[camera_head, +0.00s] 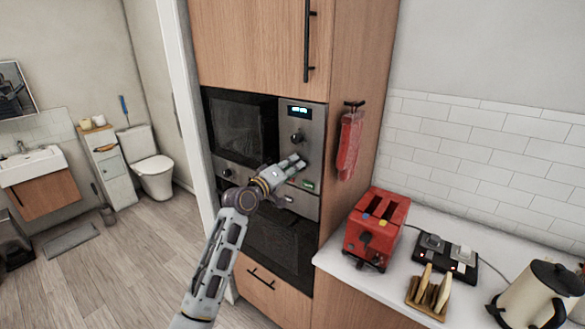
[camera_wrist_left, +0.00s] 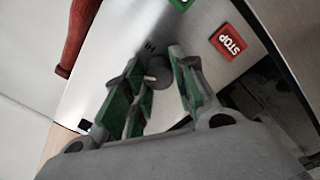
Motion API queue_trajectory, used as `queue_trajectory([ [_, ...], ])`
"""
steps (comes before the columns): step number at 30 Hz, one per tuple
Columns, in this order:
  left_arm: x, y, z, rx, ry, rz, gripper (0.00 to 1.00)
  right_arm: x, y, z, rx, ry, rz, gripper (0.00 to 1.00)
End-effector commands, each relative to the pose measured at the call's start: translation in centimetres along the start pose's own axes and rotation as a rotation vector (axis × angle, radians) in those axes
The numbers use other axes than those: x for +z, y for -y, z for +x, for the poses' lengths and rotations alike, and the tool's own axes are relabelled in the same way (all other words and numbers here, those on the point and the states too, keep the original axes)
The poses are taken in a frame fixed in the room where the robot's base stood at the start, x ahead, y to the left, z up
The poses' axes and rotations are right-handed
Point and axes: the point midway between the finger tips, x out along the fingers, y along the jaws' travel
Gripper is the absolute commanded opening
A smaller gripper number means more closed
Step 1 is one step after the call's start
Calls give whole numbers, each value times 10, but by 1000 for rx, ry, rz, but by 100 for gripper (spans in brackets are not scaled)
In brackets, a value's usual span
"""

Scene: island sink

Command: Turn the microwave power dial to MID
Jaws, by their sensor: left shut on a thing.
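The microwave (camera_head: 240,128) is built into the tall wooden cabinet, with a dark glass door and a steel control panel on its right. A dark round dial (camera_head: 297,137) sits under the lit display (camera_head: 299,110). My left gripper (camera_head: 297,162) is at the panel, below that dial. In the left wrist view, a grey round dial (camera_wrist_left: 157,72) with a pale mark lies between the green-padded fingers, which are closed on it. The fingers hide this dial in the head view. I cannot read its setting. My right gripper is not in view.
The counter on the right holds a red toaster (camera_head: 376,228), a toast rack (camera_head: 430,294) and a kettle (camera_head: 535,296).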

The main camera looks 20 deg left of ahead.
Motion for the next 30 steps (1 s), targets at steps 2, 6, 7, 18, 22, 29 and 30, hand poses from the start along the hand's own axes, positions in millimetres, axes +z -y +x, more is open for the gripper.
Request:
queue_trajectory([
  [2,0,1,0,-1,0,1,3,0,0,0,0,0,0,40],
  [6,0,1,0,-1,0,1,39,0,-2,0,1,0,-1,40],
  [7,0,1,0,-1,0,1,43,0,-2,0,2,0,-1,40],
  [18,0,0,0,0,0,2,49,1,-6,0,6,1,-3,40],
  [22,0,0,-2,-1,0,2,49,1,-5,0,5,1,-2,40],
  [29,0,1,-15,-1,1,3,49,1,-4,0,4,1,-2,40],
  [30,0,1,-18,-1,1,3,49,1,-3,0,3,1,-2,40],
])
